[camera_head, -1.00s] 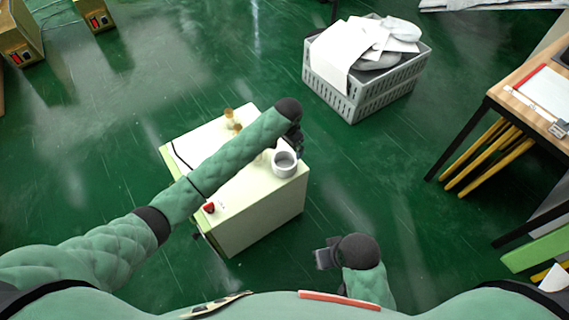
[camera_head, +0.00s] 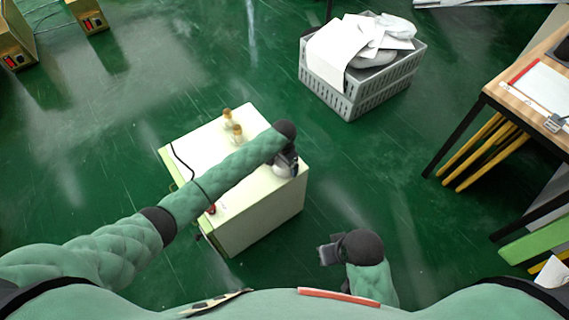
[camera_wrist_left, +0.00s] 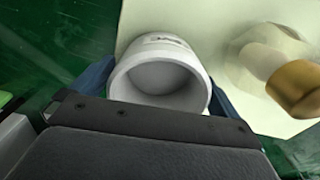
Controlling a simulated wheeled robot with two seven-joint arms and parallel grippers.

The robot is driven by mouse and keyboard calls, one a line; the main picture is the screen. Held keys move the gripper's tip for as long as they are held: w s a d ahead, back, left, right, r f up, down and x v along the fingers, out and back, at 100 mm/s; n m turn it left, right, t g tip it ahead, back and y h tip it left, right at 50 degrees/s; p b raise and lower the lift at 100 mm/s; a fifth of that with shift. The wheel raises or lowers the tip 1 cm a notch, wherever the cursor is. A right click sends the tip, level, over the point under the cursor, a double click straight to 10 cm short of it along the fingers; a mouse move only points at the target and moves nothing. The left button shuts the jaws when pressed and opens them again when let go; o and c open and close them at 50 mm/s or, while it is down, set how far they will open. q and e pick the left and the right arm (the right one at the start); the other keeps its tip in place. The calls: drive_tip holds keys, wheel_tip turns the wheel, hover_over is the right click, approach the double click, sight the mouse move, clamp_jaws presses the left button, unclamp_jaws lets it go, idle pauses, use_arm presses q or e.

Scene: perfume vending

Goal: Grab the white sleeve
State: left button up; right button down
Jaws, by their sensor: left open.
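The white sleeve (camera_wrist_left: 160,78) is a short, hollow white ring with dark print on its side. It sits on the right corner of the pale cabinet top (camera_head: 200,147). In the head view the sleeve (camera_head: 282,171) is mostly hidden by my left gripper (camera_head: 288,163), which is right over it. In the left wrist view the blue-grey fingers of my left gripper (camera_wrist_left: 157,88) are open on either side of the sleeve; whether they touch it I cannot tell. My right gripper (camera_head: 328,254) is low, right of the cabinet and away from the sleeve; its jaws are unclear.
A grey crate (camera_head: 350,97) with white items stands behind right. A wooden table (camera_head: 525,78) is at the right. Green floor between is clear.

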use_arm(q)
drive_tip(key=shift+f, duration=0.25)
drive_tip(key=c, duration=0.8)
drive_tip(key=shift+o, duration=0.2)
drive_tip(key=shift+r, duration=0.1)
